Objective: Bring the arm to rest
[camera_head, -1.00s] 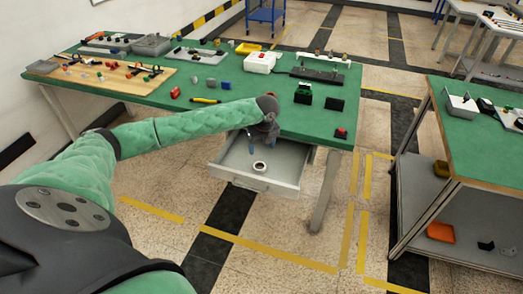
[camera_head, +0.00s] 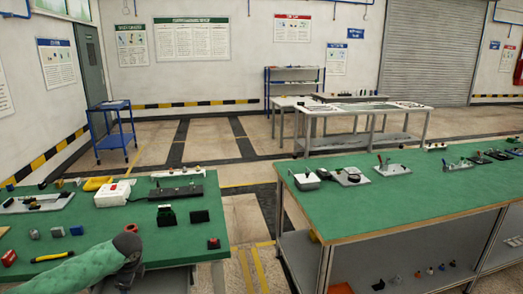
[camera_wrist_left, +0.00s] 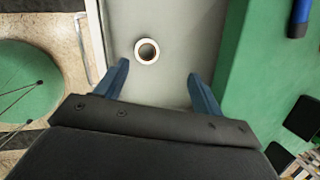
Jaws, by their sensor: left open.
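My left arm (camera_head: 75,269) comes in at the bottom left of the head view, its dark wrist (camera_head: 128,246) at the front edge of the green workbench (camera_head: 95,222). The left gripper (camera_wrist_left: 158,70) shows in the left wrist view with its two blue fingers apart and nothing between them. Below it is the open grey drawer (camera_wrist_left: 180,28), with a small round ring (camera_wrist_left: 147,41) on its floor, just beyond the fingertips. The gripper is apart from the ring. The drawer is out of the head view. My right gripper is not in view.
A second green bench (camera_head: 400,205) with several fixtures stands to the right, across a floor gap. A white box (camera_head: 113,194), dark blocks and a red button (camera_head: 213,243) sit on the near bench. A blue cart (camera_head: 112,130) stands farther back.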

